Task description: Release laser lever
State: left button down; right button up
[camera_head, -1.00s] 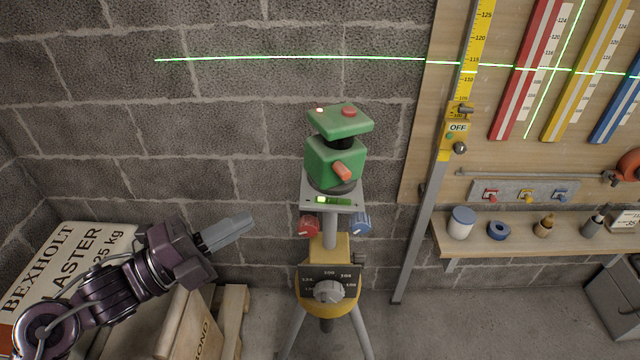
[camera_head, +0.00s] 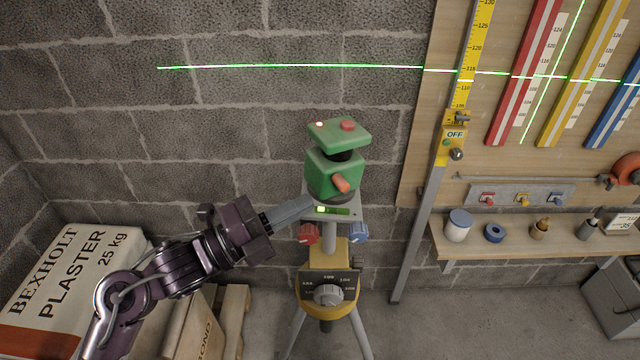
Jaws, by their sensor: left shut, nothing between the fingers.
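The green laser level (camera_head: 334,172) stands on a grey plate on top of a yellow tripod (camera_head: 328,291). An orange-red lever (camera_head: 341,184) sticks out of the front of its body, and a red button (camera_head: 348,125) is on its top. A red knob (camera_head: 308,233) and a blue knob (camera_head: 358,233) sit below the plate. My left gripper (camera_head: 303,207) is shut and empty, with its fingertips close to the left edge of the plate, left of and below the lever. I cannot tell whether the tips touch the plate. My right gripper is not in view.
A yellow measuring staff with an OFF box (camera_head: 454,135) stands right of the tripod. A wooden shelf (camera_head: 530,241) holds a jar (camera_head: 458,224) and small items. A plaster bag (camera_head: 75,275) lies at lower left. A green laser line crosses the wall.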

aim_at(337, 185)
pick_arm(q)
jog(key=p+x, duration=0.1)
jog(key=x, duration=0.3)
jog(key=shift+r, duration=0.1)
jog(key=shift+w+d, duration=0.1)
jog(key=shift+d, duration=0.15)
jog(key=shift+p, duration=0.3)
